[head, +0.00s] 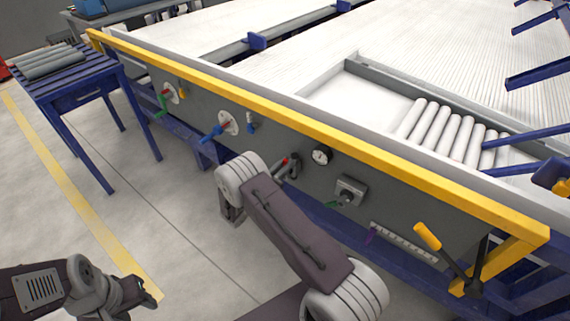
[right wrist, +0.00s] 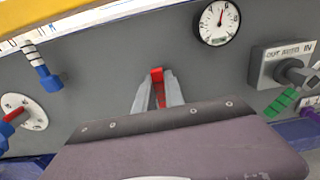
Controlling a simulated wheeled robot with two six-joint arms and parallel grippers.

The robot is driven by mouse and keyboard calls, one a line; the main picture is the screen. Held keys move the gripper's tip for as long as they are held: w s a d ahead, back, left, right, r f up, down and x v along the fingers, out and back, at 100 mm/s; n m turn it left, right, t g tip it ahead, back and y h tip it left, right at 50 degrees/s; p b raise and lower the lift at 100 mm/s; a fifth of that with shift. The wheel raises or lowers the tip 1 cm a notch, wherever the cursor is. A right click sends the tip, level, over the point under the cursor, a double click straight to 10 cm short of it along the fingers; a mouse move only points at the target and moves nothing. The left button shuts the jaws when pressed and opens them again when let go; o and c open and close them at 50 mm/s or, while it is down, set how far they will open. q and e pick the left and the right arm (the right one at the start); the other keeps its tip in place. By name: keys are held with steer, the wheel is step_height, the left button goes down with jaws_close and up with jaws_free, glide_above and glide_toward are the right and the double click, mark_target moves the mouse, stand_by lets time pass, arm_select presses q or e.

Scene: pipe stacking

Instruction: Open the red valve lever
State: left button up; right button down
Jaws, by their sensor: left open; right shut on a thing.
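The red valve lever (right wrist: 157,75) is on the grey panel, between the fingertips of my right gripper (right wrist: 157,92) in the right wrist view. A small bit of its red shows in the head view (head: 285,161). My right gripper (head: 290,169) is shut on the lever, and the arm partly hides it in the head view. The lever's base and its exact angle are hidden behind the fingers. My left gripper (head: 140,296) is open and empty over the floor at the lower left, far from the panel.
A gauge (head: 321,155) and a switch box (head: 349,191) sit right of the lever. Blue-handled (head: 211,133) and green-handled (head: 161,104) valves are to its left. A yellow rail (head: 290,123) runs above. A blue table (head: 75,82) with grey pipes stands at the left.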

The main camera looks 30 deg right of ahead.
steer(key=c, duration=1.4)
jaws_free()
steer(key=shift+c, duration=0.2)
steer(key=shift+a, duration=0.1)
steer(key=p+v, duration=0.2)
steer(key=v, duration=0.7)
